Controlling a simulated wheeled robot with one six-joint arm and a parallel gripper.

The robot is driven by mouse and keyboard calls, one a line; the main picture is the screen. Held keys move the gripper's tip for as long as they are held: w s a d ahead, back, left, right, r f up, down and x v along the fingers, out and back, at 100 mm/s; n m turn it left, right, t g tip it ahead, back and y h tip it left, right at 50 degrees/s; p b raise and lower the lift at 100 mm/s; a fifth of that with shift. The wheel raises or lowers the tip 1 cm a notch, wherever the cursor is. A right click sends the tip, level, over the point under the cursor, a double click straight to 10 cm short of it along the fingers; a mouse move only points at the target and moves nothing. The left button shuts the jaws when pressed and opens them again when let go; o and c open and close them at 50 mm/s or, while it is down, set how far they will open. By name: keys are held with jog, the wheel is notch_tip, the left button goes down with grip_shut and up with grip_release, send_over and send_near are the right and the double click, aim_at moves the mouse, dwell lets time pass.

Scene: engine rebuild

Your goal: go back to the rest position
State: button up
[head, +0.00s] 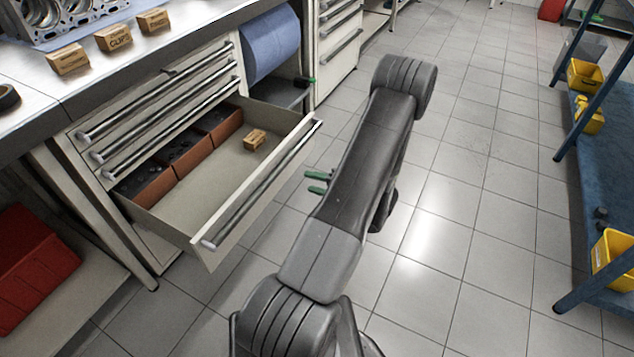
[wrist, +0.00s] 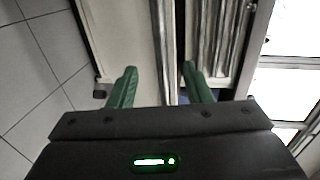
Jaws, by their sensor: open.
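My gripper (wrist: 158,80) is open and empty in the wrist view, with two green fingers set apart. In the head view my gripper (head: 317,182) shows as green fingertips left of my dark arm, just to the right of the open drawer's front. The rest of the gripper is hidden behind the arm. The open drawer (head: 200,210) extends from the cabinet (head: 140,90). A small cardboard box (head: 255,139) lies inside it. Reddish-brown bins (head: 185,160) line its back.
Small boxes (head: 113,38) and an engine block (head: 60,15) stand on the bench. A blue roll (head: 270,45) hangs beside the cabinet. A blue shelf (head: 560,290) with yellow bins (head: 612,258) stands at the right. The tiled floor (head: 470,220) between is clear.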

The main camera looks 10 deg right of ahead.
aim_at(279, 174)
jog(key=shift+s+d, duration=0.2)
jog(key=shift+d, duration=0.05)
dwell(0.4)
jog(key=b+x, duration=0.1)
jog(key=x, duration=1.1)
jog(key=shift+a+b, duration=0.2)
jog(key=shift+b, duration=0.15)
jog(key=shift+x, duration=0.75)
jog(key=shift+w, duration=0.1)
jog(key=shift+d, duration=0.1)
